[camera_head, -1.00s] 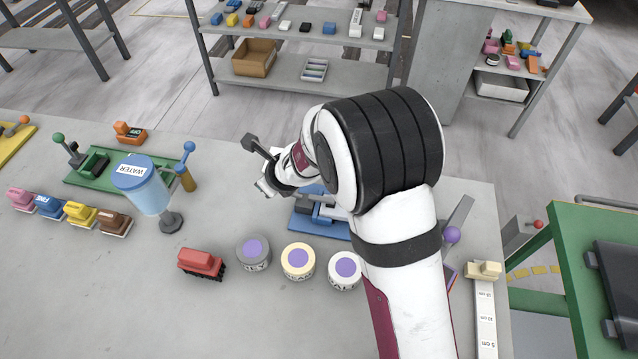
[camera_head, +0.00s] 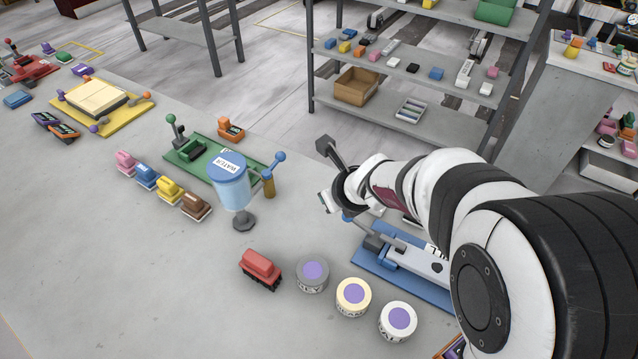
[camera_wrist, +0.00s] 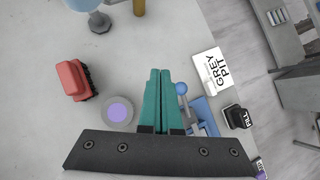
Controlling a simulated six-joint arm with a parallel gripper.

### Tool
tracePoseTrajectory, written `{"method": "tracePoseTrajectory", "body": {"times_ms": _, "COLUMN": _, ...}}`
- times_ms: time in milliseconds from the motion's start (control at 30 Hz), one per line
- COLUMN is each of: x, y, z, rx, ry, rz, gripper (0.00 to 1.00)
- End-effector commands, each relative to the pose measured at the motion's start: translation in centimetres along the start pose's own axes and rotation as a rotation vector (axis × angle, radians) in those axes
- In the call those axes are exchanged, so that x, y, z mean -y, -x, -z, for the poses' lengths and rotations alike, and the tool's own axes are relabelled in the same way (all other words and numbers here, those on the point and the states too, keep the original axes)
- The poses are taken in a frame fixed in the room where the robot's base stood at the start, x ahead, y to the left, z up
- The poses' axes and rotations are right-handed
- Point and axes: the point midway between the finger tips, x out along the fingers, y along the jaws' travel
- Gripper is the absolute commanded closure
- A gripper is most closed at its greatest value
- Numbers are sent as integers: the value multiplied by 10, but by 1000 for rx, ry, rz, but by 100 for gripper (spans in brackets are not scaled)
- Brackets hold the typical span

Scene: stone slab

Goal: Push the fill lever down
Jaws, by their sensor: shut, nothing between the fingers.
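The blue fill station (camera_head: 375,262) lies on the slab under my arm, its label partly covered. A lever with a blue ball knob (camera_head: 347,217) reaches out at its far left end, close below my gripper (camera_head: 327,203). In the wrist view my teal fingers (camera_wrist: 159,72) are shut and empty. The blue knob (camera_wrist: 181,88) shows just right of them, with blue station parts (camera_wrist: 205,118) below it. A black block marked FILL (camera_wrist: 238,117) is further right. I cannot tell whether the fingers touch the knob. My arm hides the station's right part.
A GREY PIT card (camera_wrist: 212,65) lies beyond the knob. Open slab lies at the front left.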

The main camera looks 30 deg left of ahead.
Motion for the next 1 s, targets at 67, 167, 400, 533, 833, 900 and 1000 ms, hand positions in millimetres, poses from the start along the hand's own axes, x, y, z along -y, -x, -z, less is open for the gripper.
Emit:
{"method": "tracePoseTrajectory", "body": {"times_ms": 67, "x": -7, "y": 9, "z": -12, "rx": 4, "ry": 5, "rz": -1, "gripper": 100}}
{"method": "tracePoseTrajectory", "body": {"times_ms": 167, "x": -14, "y": 17, "z": -23, "rx": 3, "ry": 3, "rz": -2, "gripper": 100}}
{"method": "tracePoseTrajectory", "body": {"times_ms": 400, "x": -19, "y": 25, "z": -32, "rx": -1, "ry": -1, "rz": 0, "gripper": 100}}
{"method": "tracePoseTrajectory", "body": {"times_ms": 533, "x": -19, "y": 25, "z": -32, "rx": -1, "ry": -2, "rz": 0, "gripper": 100}}
{"method": "tracePoseTrajectory", "body": {"times_ms": 833, "x": -15, "y": 32, "z": -26, "rx": -9, "ry": 31, "rz": 0, "gripper": 100}}
{"method": "tracePoseTrajectory", "body": {"times_ms": 900, "x": -2, "y": 57, "z": -6, "rx": -44, "ry": 160, "rz": -6, "gripper": 100}}
{"method": "tracePoseTrajectory", "body": {"times_ms": 1000, "x": 13, "y": 121, "z": 57, "rx": -143, "ry": 507, "rz": -58, "gripper": 100}}
